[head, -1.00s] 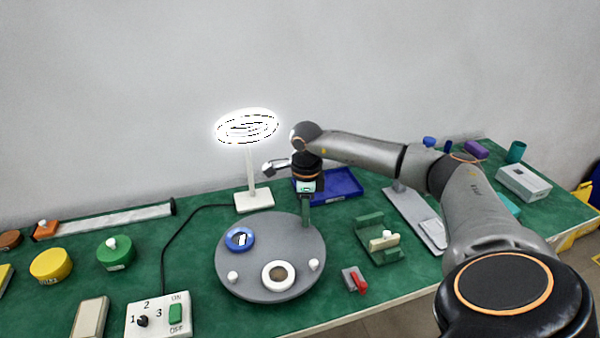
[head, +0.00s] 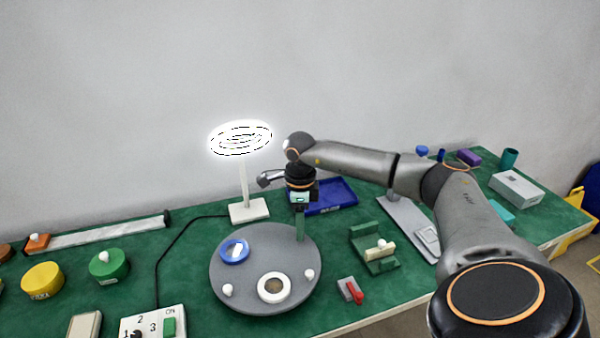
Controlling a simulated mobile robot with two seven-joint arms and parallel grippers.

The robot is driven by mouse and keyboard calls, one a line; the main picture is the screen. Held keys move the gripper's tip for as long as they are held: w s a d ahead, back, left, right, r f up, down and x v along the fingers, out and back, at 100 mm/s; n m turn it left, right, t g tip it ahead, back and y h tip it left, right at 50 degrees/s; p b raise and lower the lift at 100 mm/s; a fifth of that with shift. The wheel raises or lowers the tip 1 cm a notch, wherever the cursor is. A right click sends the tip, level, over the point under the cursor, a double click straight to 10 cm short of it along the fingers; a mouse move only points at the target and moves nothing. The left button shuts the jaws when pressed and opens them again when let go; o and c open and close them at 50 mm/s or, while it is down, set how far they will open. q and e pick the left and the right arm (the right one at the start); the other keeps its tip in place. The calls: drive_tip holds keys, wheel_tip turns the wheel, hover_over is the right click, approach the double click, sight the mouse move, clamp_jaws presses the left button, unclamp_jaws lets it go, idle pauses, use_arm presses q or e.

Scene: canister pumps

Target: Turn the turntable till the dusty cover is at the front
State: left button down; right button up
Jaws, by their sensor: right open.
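The grey round turntable (head: 238,302) lies on the green bench. A white ring-shaped cover (head: 262,291) with a brownish, dirty-looking centre sits near its front edge, slightly right of middle. A blue ring-shaped cover (head: 226,258) with a pale centre sits at its back left. White knobs stand at the left front (head: 227,290) and right (head: 309,274) of the disc. My right gripper (head: 300,232) points down at the turntable's back right edge. Its fingers are small in view, and I cannot tell whether they touch the disc. My left gripper is not in view.
A white ring lamp (head: 243,185) stands behind the turntable, beside a blue tray (head: 335,194). A green fixture (head: 366,243) and a red-handled switch (head: 355,292) are to the right. A switch box (head: 150,324) and yellow (head: 42,279) and green (head: 108,265) canisters are to the left.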

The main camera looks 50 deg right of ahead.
wheel_tip(320, 180, up, 12)
drive_tip(key=shift+r, duration=0.25)
idle(0.7)
